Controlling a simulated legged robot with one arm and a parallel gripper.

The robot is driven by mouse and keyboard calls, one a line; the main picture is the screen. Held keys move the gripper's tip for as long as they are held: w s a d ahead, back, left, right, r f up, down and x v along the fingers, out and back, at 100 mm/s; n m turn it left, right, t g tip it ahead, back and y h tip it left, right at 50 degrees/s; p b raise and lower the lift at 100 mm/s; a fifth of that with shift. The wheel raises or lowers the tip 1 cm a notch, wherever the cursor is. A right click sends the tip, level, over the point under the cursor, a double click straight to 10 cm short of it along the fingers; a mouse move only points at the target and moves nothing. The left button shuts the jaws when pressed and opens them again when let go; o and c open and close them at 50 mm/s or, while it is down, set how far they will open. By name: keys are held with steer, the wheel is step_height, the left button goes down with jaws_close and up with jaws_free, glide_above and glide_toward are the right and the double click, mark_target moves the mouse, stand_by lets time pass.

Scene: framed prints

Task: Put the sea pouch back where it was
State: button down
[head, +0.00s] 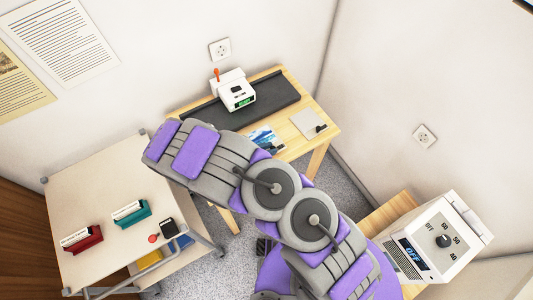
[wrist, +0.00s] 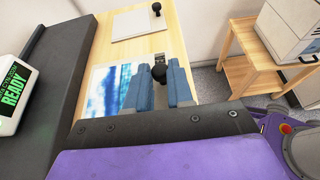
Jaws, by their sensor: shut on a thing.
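The sea pouch (head: 264,138), a flat sheet with a blue and white sea picture, is at the front of the wooden table, partly behind my arm in the head view. In the wrist view the sea pouch (wrist: 103,88) lies under and left of my fingers. My gripper (wrist: 160,82) is shut on the black knob (wrist: 158,71) at the pouch's edge. I cannot tell whether the pouch touches the table or is slightly above it. My fingertips are hidden behind my arm in the head view.
A white machine (head: 236,93) with a green READY display stands on a dark mat (head: 275,98). A pale sheet with a black knob (head: 309,123) lies to the right. A cart (head: 100,190) holds red and teal holders. A white oven-like box (head: 440,240) stands lower right.

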steer(key=f, duration=0.1)
steer(key=f+b, duration=0.1)
steer(key=f, duration=0.1)
steer(key=shift+w+f, duration=0.2)
steer(key=shift+f, duration=0.1)
steer(key=c, duration=1)
jaws_free()
steer(key=shift+r, duration=0.1)
steer(key=p+v, duration=0.2)
steer(key=v, duration=1)
